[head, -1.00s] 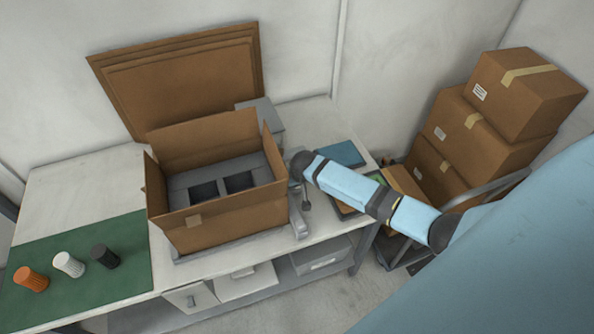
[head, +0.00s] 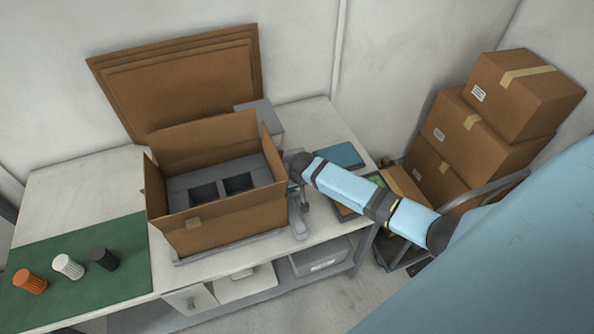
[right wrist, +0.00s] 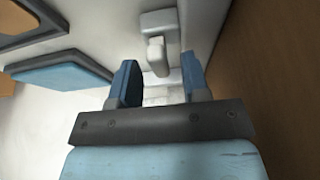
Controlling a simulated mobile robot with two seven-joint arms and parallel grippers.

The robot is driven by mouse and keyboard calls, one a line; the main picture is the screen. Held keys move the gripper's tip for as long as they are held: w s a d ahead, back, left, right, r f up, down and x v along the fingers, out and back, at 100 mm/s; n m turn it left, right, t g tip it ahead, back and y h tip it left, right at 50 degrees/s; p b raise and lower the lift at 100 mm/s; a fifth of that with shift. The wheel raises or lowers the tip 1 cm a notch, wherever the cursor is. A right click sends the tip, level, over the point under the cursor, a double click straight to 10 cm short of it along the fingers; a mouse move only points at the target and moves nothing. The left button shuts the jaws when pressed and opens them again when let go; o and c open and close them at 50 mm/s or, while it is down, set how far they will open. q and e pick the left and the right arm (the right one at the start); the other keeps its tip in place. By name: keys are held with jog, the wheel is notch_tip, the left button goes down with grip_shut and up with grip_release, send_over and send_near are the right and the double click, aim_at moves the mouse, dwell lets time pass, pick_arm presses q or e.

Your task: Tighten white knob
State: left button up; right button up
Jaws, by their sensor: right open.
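The white knob does not show in that view. My left gripper is not in view.
An orange knob (head: 30,281) and a black knob (head: 104,258) flank the white one. The open cardboard box (head: 220,231) with a grey insert stands between the mat and my right arm. Stacked boxes (head: 510,125) stand at the right. The bench's back left is clear.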

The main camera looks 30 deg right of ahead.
pick_arm(q)
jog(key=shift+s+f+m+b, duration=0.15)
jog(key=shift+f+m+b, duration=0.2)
jog(key=shift+b, duration=0.25)
pick_arm(e)
jog(key=v, duration=1.3)
jog(key=shift+r, duration=0.35)
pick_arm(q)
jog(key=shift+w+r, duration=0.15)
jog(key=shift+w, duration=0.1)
pick_arm(e)
jog(key=shift+s, duration=0.1)
jog(key=shift+f, duration=0.1)
